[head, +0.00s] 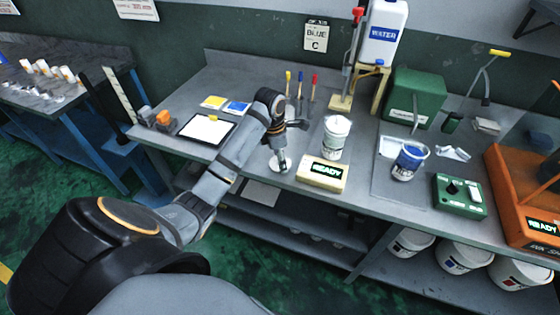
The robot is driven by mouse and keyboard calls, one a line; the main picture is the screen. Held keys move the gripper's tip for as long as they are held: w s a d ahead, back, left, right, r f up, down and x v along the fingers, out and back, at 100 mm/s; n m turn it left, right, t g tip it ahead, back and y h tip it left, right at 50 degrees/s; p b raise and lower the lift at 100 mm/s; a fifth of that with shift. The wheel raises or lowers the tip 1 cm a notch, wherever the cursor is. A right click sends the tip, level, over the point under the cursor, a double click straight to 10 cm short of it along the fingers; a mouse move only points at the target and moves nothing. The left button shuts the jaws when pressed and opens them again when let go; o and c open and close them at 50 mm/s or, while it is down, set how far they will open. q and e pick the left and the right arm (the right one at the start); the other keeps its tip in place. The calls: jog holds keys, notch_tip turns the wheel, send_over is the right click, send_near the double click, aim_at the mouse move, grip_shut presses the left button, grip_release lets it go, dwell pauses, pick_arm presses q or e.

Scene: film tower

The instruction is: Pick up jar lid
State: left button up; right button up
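A small pale round piece (279,167), which looks like the jar lid, lies flat near the front edge of the grey bench. My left gripper (281,155) points down right over it, with its tips at or just above it. The gripper is too small and too hidden by its own wrist to show whether its fingers are open or shut, or touching the piece. My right gripper is not in view.
A clipboard (205,130) lies left of my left arm. Blue, yellow and red-handled tools (300,85) stand behind the gripper. A blue-labelled cup (409,161) stands on a tray (388,181) at right. A green control box (459,195) and an orange machine (513,200) are further right.

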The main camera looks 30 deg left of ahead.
pick_arm(q)
notch_tip(320, 180, up, 3)
jog(key=shift+s+a+r+p, duration=0.1)
jog(key=shift+s+r+p, duration=0.05)
jog(key=shift+p, duration=0.15)
jog(key=s+r+p, duration=0.9)
jog(key=s, duration=0.4)
jog(key=shift+s, duration=0.4)
